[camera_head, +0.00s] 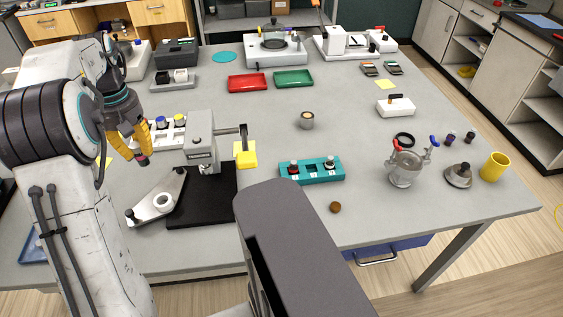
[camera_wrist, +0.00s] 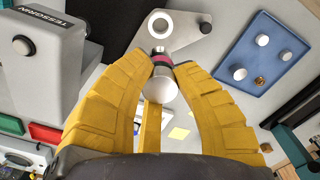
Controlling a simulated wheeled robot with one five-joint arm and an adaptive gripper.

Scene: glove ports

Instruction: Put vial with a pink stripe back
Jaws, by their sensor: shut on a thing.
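My gripper (camera_head: 140,152) has yellow fingers and is raised over the left part of the table, left of the grey press. In the wrist view (camera_wrist: 162,66) its fingertips are shut around the vial with a pink stripe (camera_wrist: 161,57). The vial's rounded pale end faces the camera. A white rack (camera_head: 180,141) with blue and yellow caps is partly hidden behind my gripper.
The grey press (camera_head: 200,145) stands right of my gripper, beside a black mat (camera_head: 205,208) and a light grey plate with a ring (camera_head: 163,200). A blue tray (camera_wrist: 235,72) with several round pieces shows in the wrist view. Table centre is mostly clear.

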